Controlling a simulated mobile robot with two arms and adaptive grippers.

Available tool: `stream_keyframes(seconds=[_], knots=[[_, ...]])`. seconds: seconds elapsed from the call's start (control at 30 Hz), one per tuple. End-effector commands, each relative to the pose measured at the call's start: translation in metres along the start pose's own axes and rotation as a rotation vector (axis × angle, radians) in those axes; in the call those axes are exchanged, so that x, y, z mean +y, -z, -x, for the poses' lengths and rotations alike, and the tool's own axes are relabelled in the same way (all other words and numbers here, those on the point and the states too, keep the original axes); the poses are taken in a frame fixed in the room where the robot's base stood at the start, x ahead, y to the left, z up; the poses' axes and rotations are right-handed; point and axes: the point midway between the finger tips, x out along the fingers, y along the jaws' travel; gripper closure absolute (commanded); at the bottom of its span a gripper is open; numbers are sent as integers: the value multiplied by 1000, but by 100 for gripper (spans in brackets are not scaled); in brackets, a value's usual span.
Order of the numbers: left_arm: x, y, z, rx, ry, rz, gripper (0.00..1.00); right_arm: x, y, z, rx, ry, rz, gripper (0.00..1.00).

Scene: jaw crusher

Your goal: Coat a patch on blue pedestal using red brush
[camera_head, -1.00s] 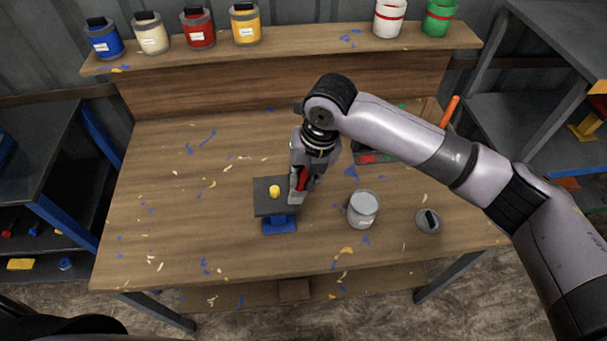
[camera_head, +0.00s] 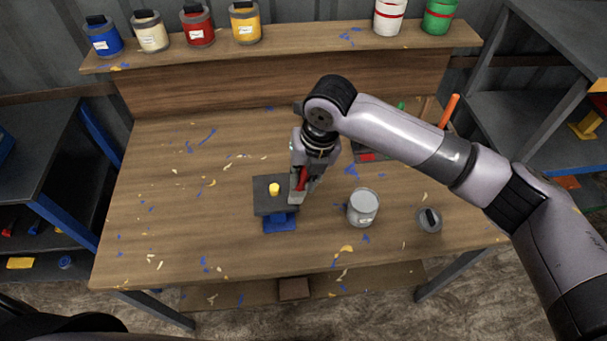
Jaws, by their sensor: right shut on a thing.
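The blue pedestal (camera_head: 280,222) stands near the front middle of the workbench and carries a dark grey plate (camera_head: 266,204). A small yellow piece (camera_head: 274,189) sits on top of the plate. My right gripper (camera_head: 302,181) points down at the plate's right edge, shut on the red brush (camera_head: 301,178). The brush's pale lower end is beside or over that edge; I cannot tell if it touches. An open grey can (camera_head: 363,208) stands to the right, with its round lid (camera_head: 429,220) lying further right. My left gripper is not in view.
The wooden workbench (camera_head: 190,230) is flecked with paint. Blue, cream, red and yellow cans stand on the back shelf (camera_head: 310,39), with a white and a green can at its right. A dark tray (camera_head: 372,151) lies behind my right arm. The bench's left side is clear.

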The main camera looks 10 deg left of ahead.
Motion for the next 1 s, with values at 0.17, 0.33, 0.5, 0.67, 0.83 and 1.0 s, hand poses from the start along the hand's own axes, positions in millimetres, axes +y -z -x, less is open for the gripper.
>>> stream_keyframes(seconds=[0.17,0.33,0.5,0.67,0.83,1.0], knots=[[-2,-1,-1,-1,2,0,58,-1,0,-3,0,0,0,100],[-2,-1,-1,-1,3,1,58,0,0,-4,0,0,0,100],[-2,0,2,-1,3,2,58,6,0,-4,0,0,1,100],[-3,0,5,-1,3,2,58,19,1,-5,0,0,2,100],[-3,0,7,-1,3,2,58,30,1,-7,0,0,0,100],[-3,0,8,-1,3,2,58,34,1,-8,0,0,0,100]])
